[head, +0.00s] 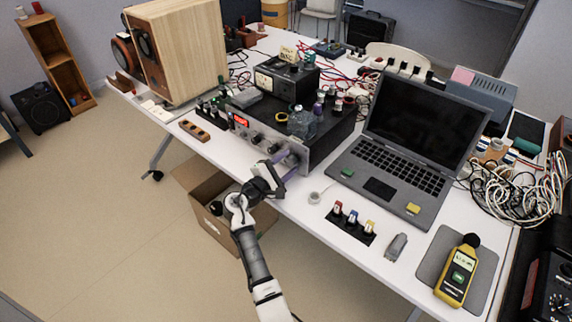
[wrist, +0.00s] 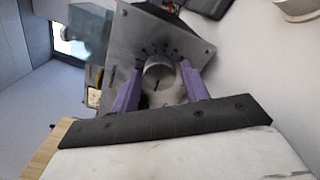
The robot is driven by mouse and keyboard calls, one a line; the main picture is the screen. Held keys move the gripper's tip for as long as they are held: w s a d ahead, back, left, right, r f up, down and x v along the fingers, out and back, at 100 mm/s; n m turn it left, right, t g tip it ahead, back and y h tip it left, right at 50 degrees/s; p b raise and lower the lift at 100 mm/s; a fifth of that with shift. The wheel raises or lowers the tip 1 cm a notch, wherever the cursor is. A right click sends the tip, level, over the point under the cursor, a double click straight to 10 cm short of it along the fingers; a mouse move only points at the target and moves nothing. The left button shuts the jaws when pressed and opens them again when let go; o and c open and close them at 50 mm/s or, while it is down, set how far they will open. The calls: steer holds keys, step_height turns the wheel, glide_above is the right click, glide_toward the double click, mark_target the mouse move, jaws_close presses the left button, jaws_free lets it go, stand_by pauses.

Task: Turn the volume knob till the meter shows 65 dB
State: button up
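The volume knob (wrist: 159,72) is a round silver knob on the grey front panel of the amplifier, with dark marks around it in the wrist view. My gripper (wrist: 160,76) has its two purple fingers on either side of the knob, with narrow gaps visible, so it looks open around it. In the head view my gripper (head: 283,164) is at the right end of the amplifier (head: 318,150) front and hides most of the knob. The yellow sound meter (head: 455,285) lies on a grey mat at the right; its display is lit, but the reading is too small to read.
An open laptop (head: 380,188) stands right of the amplifier. Three coloured-top switches (head: 352,222) sit on a black strip near the table's front edge. A large wooden speaker (head: 185,50) stands at the left. A cardboard box (head: 205,220) is on the floor below my arm.

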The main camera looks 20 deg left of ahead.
steer(key=c, duration=0.7)
steer(key=shift+f+b, duration=0.15)
steer(key=shift+b, duration=0.3)
steer(key=shift+f+m+b, duration=0.15)
steer(key=shift+m+b, duration=0.85)
steer(key=shift+b, duration=0.25)
steer(key=shift+r+m+b, duration=0.25)
steer(key=shift+m+b, duration=0.65)
steer(key=shift+m, duration=0.1)
steer(key=o, duration=1)
steer(key=shift+s, duration=0.1)
